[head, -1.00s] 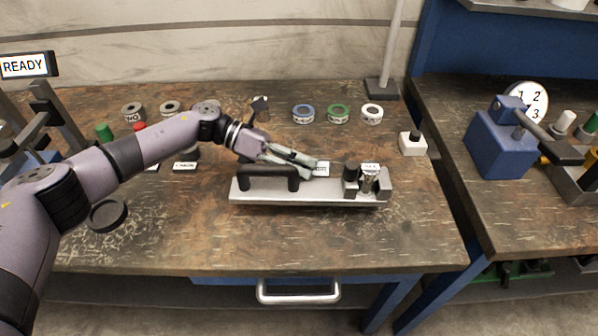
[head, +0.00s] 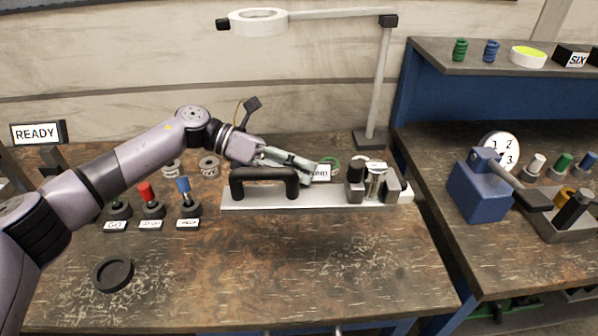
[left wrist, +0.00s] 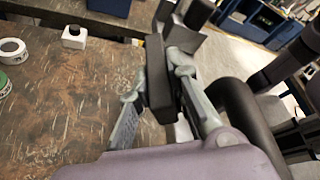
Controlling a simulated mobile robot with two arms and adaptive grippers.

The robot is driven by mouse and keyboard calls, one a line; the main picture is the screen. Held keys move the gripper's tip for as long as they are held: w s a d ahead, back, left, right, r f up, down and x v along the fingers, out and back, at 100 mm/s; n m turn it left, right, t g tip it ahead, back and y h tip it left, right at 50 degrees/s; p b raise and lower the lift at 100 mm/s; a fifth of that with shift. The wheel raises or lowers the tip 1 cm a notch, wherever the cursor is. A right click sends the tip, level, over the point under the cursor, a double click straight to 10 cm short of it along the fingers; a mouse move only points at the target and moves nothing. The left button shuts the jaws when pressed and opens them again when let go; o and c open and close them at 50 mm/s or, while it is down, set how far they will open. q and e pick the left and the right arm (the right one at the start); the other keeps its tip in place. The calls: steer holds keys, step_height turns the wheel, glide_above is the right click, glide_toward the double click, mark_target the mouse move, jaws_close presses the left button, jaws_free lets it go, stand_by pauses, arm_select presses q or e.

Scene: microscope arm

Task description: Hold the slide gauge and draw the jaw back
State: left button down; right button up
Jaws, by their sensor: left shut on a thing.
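The slide gauge (head: 325,200) is a long pale metal bar lying on the bench, with a black arched handle (head: 264,177) on its left part. Near its right end stand a dark block (head: 355,184) and a grey end block (head: 393,185), with a shiny metal piece (head: 376,186) between them. My left gripper (head: 312,172) reaches over behind the handle. It is shut on a dark upright slab (left wrist: 157,75), which seems to carry the white label (head: 322,173) at the fingertips. The handle shows beside the fingers in the left wrist view (left wrist: 245,105). My right gripper is out of view.
Red (head: 147,193) and blue (head: 183,187) knobs stand to the left. A round black dish (head: 112,273) lies at front left. A lamp post (head: 378,95) rises behind, and a blue clamp-like device (head: 480,188) sits on the right bench. The front middle is clear.

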arm_select(q)
steer(key=shift+r, duration=0.3)
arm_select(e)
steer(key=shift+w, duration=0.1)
arm_select(q)
steer(key=shift+f+b, duration=1.45)
steer(key=shift+f, duration=0.15)
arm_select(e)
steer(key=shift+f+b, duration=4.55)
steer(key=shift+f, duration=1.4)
arm_select(q)
step_height(320, 180, down, 12)
steer(key=shift+a+r+b, duration=0.1)
steer(key=shift+r+b, duration=0.05)
steer(key=shift+b, duration=0.35)
steer(key=shift+s+f+b, duration=0.1)
steer(key=shift+f+b, duration=0.5)
steer(key=shift+f, duration=0.05)
steer(key=shift+f+b, duration=0.7)
steer(key=shift+f, duration=0.15)
steer(key=shift+f+b, duration=0.3)
steer(key=shift+f, duration=0.1)
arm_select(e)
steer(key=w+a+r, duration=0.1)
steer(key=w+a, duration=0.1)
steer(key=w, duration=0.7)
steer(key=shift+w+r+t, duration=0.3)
